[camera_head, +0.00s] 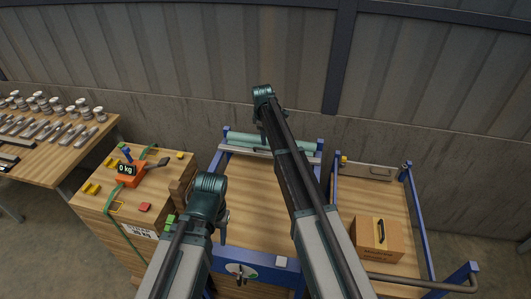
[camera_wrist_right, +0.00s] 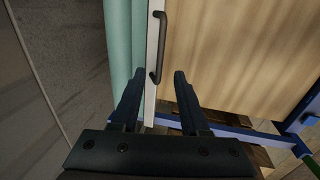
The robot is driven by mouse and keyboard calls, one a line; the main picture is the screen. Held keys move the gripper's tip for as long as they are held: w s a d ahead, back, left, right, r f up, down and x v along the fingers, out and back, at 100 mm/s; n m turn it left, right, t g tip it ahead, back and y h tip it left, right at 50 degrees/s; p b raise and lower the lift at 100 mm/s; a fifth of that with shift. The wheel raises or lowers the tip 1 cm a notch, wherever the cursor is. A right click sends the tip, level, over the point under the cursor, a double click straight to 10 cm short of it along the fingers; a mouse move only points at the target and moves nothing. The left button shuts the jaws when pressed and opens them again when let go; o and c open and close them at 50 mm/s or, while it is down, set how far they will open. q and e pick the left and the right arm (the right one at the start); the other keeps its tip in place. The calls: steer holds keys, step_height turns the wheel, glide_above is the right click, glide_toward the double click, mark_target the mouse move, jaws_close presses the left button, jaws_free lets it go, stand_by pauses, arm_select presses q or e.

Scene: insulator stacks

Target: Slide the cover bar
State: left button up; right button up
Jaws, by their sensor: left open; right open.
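The cover bar (camera_head: 235,150) is a pale strip across the far end of the blue-framed wooden table. In the right wrist view the bar (camera_wrist_right: 151,100) runs up the picture with a black handle (camera_wrist_right: 158,48) on it. My right gripper (camera_wrist_right: 159,74) is open, with one finger on each side of the bar and the handle's near end between the fingertips. I cannot tell whether it touches. In the head view its arm hides part of the bar. My left gripper (camera_head: 223,236) is open over the table's near left side, apart from the bar.
Teal rollers (camera_head: 240,137) lie behind the bar. A wooden crate table (camera_head: 100,190) with an orange scale (camera_head: 130,180) stands left. A cart with a cardboard box (camera_head: 378,238) stands right. The blue-framed table's wooden top (camera_head: 250,190) is bare between the arms.

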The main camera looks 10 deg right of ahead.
steer(key=f+b, duration=0.1)
steer(key=f, duration=0.1)
steer(key=f+b, duration=0.2)
steer(key=w+f+b, duration=0.1)
steer(key=f+b, duration=0.1)
steer(key=shift+w+d+f, duration=0.1)
steer(key=shift+d+f, duration=0.15)
steer(key=shift+f, duration=0.05)
steer(key=shift+c, duration=0.3)
jaws_close()
stand_by(0.9)
